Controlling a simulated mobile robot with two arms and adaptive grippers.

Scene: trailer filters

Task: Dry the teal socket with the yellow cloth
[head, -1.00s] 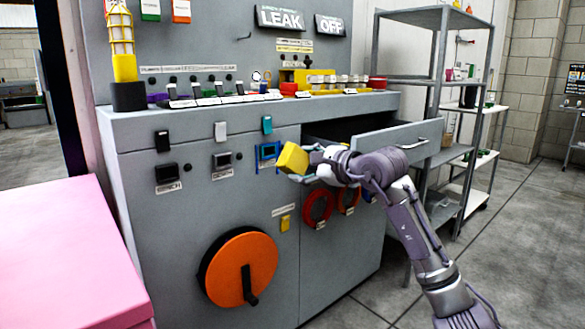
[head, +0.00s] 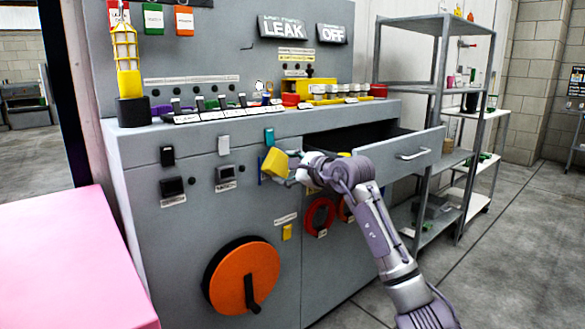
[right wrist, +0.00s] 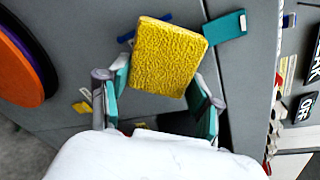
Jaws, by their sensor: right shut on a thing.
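The yellow cloth, a thick textured pad (head: 275,162), is held in my right gripper (head: 289,168) in front of the grey cabinet's face. In the right wrist view the cloth (right wrist: 166,57) sits between the teal-padded fingers of my right gripper (right wrist: 160,92). A teal tab (head: 269,136) is on the cabinet just above the cloth; it also shows in the right wrist view (right wrist: 225,27). The teal socket below that tab is mostly hidden behind the cloth and gripper; only blue edges show. I cannot tell whether the cloth touches it. My left gripper is not in view.
An orange wheel (head: 228,277) is below. A pink block (head: 70,262) stands front left.

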